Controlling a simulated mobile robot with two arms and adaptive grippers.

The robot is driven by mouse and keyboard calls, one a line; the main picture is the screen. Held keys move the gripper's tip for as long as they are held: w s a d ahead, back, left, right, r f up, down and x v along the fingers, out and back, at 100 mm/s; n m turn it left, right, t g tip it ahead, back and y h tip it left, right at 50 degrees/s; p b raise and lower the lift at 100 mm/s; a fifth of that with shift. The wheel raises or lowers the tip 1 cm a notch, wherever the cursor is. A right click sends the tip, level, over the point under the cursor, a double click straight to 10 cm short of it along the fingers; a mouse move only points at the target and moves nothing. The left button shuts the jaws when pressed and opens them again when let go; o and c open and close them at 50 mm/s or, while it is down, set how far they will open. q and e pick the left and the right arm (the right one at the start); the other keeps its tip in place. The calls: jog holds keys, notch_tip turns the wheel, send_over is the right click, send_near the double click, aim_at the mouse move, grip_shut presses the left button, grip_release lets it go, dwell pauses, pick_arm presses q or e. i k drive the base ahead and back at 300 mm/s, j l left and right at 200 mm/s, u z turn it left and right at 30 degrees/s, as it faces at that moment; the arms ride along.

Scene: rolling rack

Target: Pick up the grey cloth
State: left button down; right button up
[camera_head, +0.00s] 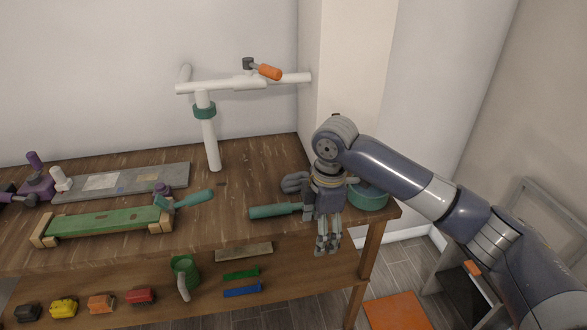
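A grey, folded or rolled soft-looking lump (294,182), which may be the grey cloth, lies on the wooden workbench top (240,190), just left of my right wrist. Its right side is partly hidden by my arm. My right gripper (328,246) points down at the front edge of the bench, in front of and below the lump, and apart from it. No object shows clearly between its fingers, and their spacing is too small to judge. My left gripper is not in view.
A teal-handled tool (274,211) and a teal round container (368,196) sit close to my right gripper. A white pipe stand (210,140) rises behind. A green board (100,222) lies left.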

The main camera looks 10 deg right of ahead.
aim_at(292, 183)
jog(key=i, duration=1)
